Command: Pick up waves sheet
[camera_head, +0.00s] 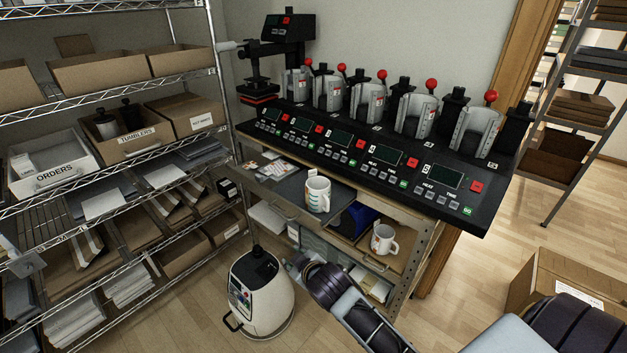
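Several small printed sheets (279,170) lie flat and partly overlapping on the left part of the grey pull-out tray (287,191) under the press bench. They are too small for me to tell which one is the waves sheet. A white mug (318,194) with coloured marks stands upright on the tray, to the right of the sheets. Dark, jointed links of my own arms show at the bottom centre and bottom right. I cannot make out fingers of either gripper, and nothing is seen held.
The black bench (490,215) carries a row of mug presses (417,115) with red-knobbed levers. A second mug (384,239) stands on a lower shelf. A white canister (262,296) stands on the floor, wire shelving (108,85) at left, a cardboard box (545,275) at right.

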